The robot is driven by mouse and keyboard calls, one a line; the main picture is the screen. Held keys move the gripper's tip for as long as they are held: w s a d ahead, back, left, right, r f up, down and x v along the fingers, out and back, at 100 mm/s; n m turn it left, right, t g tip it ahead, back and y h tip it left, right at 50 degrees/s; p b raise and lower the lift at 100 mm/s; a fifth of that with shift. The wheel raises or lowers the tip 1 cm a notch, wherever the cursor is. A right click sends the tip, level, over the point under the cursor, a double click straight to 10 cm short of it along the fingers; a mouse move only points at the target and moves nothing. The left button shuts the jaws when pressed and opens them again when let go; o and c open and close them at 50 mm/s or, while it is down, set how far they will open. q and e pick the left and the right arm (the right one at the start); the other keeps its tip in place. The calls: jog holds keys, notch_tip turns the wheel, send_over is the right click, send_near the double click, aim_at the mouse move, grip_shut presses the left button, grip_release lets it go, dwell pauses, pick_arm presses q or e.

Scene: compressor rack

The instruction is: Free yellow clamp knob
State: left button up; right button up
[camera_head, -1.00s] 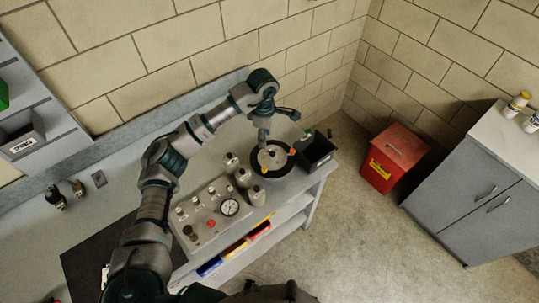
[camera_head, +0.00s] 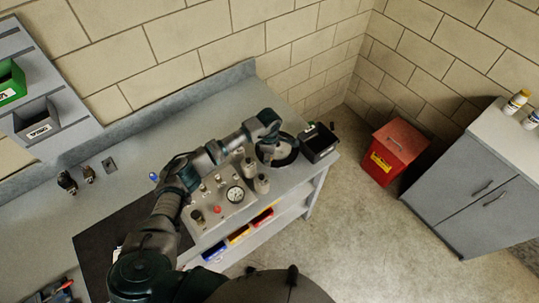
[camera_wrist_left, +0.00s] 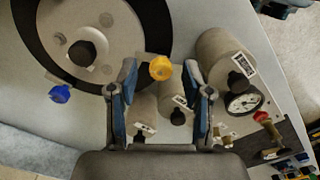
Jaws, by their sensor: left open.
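The yellow clamp knob (camera_wrist_left: 160,68) shows in the left wrist view, at the edge of a pale round plate (camera_wrist_left: 90,25) with a black ring (camera_wrist_left: 157,22). My left gripper (camera_wrist_left: 161,82) is open, with one fingertip on either side of the knob in that view. I see no clear contact; the depth gap is hard to judge. A blue knob (camera_wrist_left: 60,94) sits at another part of the plate's edge. In the head view the left gripper (camera_head: 270,147) is over the black ring (camera_head: 291,152), and the arm hides the yellow knob. The right gripper is not in view.
Grey cylinders (camera_wrist_left: 215,62) and a pressure gauge (camera_wrist_left: 243,103) stand close beside the gripper. A black bin (camera_head: 320,143) is at the bench end, right of the ring. A red bin (camera_head: 393,150) and grey cabinet (camera_head: 475,180) stand farther right.

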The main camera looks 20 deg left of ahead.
pick_arm(q)
jog(key=shift+a+f, duration=0.1)
jog(key=shift+a, duration=0.05)
grip_shut()
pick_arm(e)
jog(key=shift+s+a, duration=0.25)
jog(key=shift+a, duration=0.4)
